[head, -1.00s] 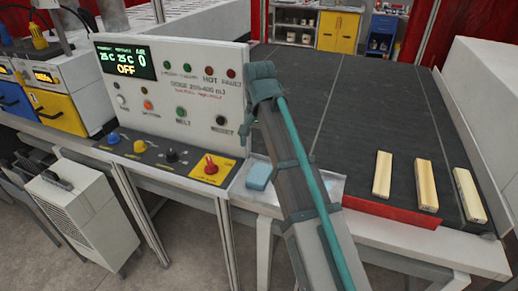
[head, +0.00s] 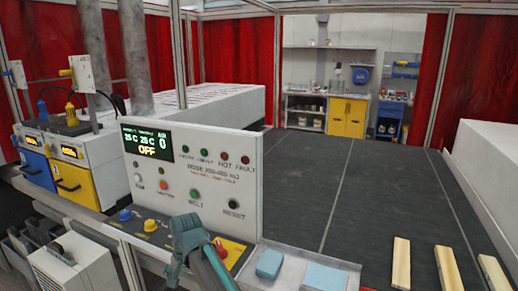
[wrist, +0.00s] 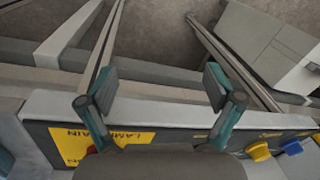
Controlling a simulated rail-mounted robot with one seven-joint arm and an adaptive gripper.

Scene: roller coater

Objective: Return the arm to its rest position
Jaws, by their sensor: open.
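My gripper (head: 184,242) shows low in the head view as a teal shape in front of the control panel's lower ledge. The arm runs from it down to the bottom edge. In the wrist view my gripper (wrist: 158,88) has its two teal fingers wide apart with nothing between them. Behind the fingers lies the front edge of the panel ledge, with a yellow label (wrist: 75,143) partly hidden by the gripper body. The red knob (head: 220,248) is just right of the gripper in the head view.
The control panel (head: 215,150) stands upright close behind my gripper; its display reads OFF. Two blue blocks (head: 270,264) (head: 325,277) lie on a tray at right. Three wooden strips (head: 447,268) lie on the dark belt (head: 370,190), which is otherwise clear.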

